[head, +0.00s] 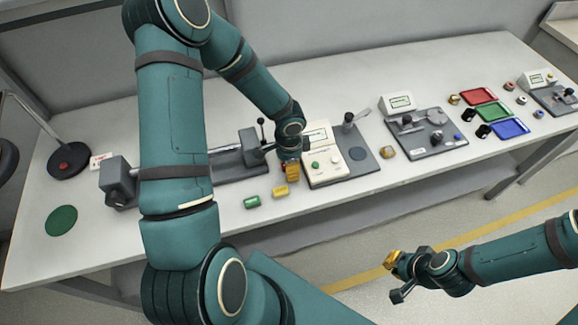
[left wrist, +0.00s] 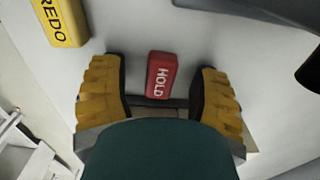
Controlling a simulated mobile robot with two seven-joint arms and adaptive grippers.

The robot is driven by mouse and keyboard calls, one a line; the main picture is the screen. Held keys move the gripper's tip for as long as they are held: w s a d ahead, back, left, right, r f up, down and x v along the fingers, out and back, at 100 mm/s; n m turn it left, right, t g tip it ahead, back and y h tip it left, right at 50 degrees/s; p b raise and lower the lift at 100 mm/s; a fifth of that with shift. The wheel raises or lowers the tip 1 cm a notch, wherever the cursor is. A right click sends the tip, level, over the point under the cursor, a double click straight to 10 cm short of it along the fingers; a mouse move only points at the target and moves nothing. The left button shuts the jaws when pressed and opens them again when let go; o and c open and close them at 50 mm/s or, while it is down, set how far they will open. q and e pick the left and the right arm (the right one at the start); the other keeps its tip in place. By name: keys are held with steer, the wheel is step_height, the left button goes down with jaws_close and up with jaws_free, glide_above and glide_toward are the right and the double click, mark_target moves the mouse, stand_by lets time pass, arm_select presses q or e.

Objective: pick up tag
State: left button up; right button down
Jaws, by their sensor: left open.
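A red tag marked HOLD (left wrist: 161,75) lies on the white table between the spread fingers of my left gripper (left wrist: 160,95) in the left wrist view. The fingers are open and no grip on it shows. In the head view the left gripper (head: 291,171) is over the table, mostly hidden by its own wrist. A yellow tag marked REDO (left wrist: 62,20) lies to the left in the wrist view; it also shows in the head view (head: 280,192). A green tag (head: 252,202) lies beside it. My right gripper (head: 391,262) hangs in front of the table, apart from the tags.
A cream panel with buttons (head: 328,165) stands right of the left gripper. A grey clamp-like device (head: 119,180) is at left. Further right are a grey fixture (head: 426,138) and red (head: 478,96), green (head: 493,110) and blue (head: 510,128) trays. A green disc (head: 61,220) lies front left.

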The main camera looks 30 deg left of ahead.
arm_select(q)
steer(key=c, duration=1)
steer(key=shift+c, duration=0.2)
